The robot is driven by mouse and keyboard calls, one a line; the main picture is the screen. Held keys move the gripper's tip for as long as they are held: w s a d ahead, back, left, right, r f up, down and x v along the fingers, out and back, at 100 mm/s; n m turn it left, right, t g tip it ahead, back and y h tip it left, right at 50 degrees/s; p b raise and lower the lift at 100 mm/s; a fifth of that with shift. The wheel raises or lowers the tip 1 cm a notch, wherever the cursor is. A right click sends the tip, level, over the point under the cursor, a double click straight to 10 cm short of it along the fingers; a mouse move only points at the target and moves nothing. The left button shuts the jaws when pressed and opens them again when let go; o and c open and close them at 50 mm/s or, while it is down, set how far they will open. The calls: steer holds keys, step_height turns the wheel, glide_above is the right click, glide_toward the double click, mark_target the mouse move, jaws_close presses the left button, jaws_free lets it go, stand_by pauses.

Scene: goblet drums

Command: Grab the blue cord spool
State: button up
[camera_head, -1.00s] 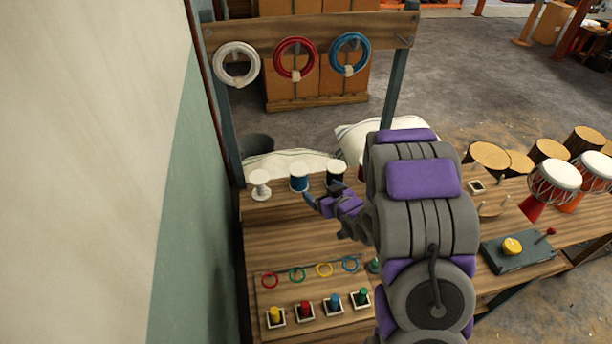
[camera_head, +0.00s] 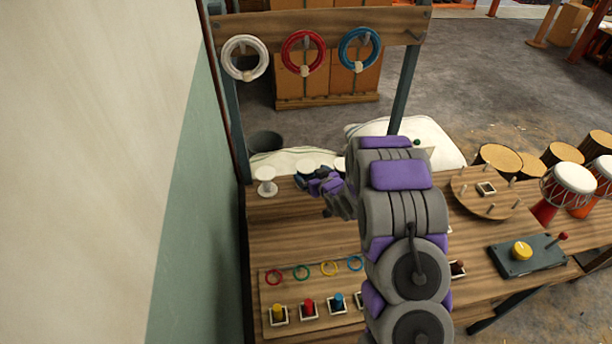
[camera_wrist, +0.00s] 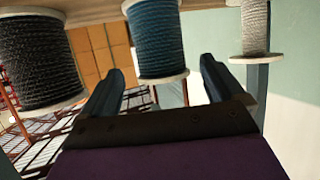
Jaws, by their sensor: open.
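The blue cord spool (camera_wrist: 157,38) stands in the middle of the wrist view, which looks upside down, with its white flange towards the fingers. In the head view its white top (camera_head: 307,166) shows at the back of the bench, its body mostly hidden by my gripper (camera_head: 303,181). My gripper (camera_wrist: 162,66) is open in the wrist view, one finger on each side of the blue spool's line. The fingertips are level with its flange in the picture; I cannot tell whether they touch it. No cord is gripped.
A white cord spool (camera_head: 265,181) stands left of the blue one, and a black cord spool (camera_wrist: 38,55) on its other side. Rings and pegs sit on a board (camera_head: 262,305) at the bench front. A rack (camera_head: 300,28) with hanging coils rises behind. A wall (camera_head: 195,200) borders the left.

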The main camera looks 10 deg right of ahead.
steer(key=shift+b+x, duration=0.35)
steer(key=shift+x, duration=2.05)
steer(key=shift+a, duration=0.1)
steer(key=shift+c, duration=0.3)
steer(key=c, duration=1.1)
steer(key=shift+r, duration=0.15)
steer(key=shift+c, duration=0.2)
